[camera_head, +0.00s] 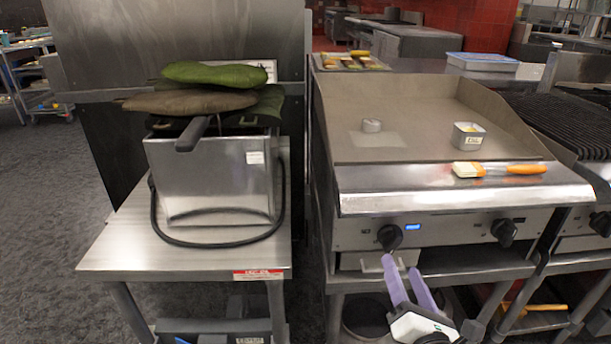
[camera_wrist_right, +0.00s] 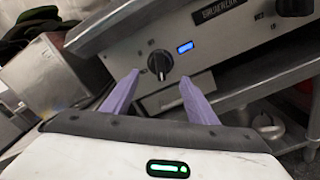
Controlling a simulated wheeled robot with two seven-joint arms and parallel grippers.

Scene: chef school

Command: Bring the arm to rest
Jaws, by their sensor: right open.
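My right gripper (camera_head: 404,266) is in front of the griddle's (camera_head: 430,110) front panel, just below the left control knob (camera_head: 390,236). Its two purple fingers are apart with nothing between them. In the right wrist view the fingers (camera_wrist_right: 158,88) point at the panel, with the knob (camera_wrist_right: 160,63) beyond and slightly above the gap between them. I cannot tell whether a fingertip touches the panel. A blue light (camera_wrist_right: 185,47) glows beside the knob. My left gripper is not in view.
A steel fryer (camera_head: 215,180) with green and brown mitts on top stands on a table (camera_head: 110,255) at left. A brush (camera_head: 500,169) lies on the griddle's front ledge, and a small metal tub (camera_head: 468,135) sits on the plate.

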